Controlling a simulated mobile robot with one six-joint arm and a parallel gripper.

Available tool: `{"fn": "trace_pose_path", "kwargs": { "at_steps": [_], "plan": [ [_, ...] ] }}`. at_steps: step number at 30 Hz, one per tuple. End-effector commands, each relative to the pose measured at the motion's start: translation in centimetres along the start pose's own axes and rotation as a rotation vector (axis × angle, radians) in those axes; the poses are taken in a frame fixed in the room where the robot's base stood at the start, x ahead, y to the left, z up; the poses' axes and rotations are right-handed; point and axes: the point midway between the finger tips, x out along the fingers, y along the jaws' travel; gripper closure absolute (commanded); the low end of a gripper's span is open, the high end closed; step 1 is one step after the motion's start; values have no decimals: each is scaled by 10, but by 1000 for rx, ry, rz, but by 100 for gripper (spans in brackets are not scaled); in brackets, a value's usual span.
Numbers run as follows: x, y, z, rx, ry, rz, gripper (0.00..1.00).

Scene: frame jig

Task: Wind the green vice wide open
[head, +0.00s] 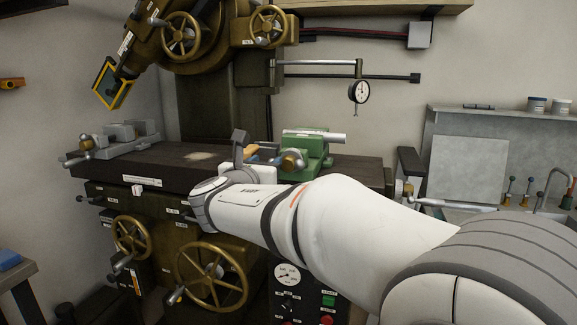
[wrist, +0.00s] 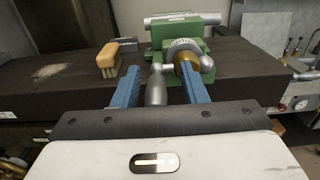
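The green vice (head: 304,147) stands on the dark machine table, with a pale metal bar (head: 325,138) along its top. In the wrist view the vice (wrist: 180,37) is straight ahead, with a brass collar (wrist: 184,56), a ball end (wrist: 206,63) and a grey handle grip (wrist: 156,86) pointing towards me. My gripper (wrist: 158,68) is open, its blue fingers apart on either side of the grip. The right finger overlaps the collar in the picture; I cannot tell whether either finger touches. The jaw gap is not clearly visible.
A wooden brush (wrist: 118,53) lies left of the vice on the machine table (wrist: 60,80). A second, grey vice (head: 125,137) stands at the table's left end. A dial gauge (head: 358,91) hangs behind the vice. Brass handwheels (head: 212,276) stick out below the table.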

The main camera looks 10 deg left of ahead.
Motion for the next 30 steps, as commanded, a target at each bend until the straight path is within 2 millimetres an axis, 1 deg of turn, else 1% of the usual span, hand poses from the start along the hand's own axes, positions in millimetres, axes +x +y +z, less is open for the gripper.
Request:
{"fn": "trace_pose_path", "kwargs": {
  "at_steps": [1,4,16,20,27,30],
  "plan": [
    [0,0,0,-1,1,0,56],
    [0,0,-1,-1,1,0,49],
    [-2,0,-1,-1,1,1,49],
    [-18,0,-1,-1,1,3,49],
    [-55,0,-1,-1,1,3,49],
    [-67,1,-1,-1,2,3,49]
  ]
}}
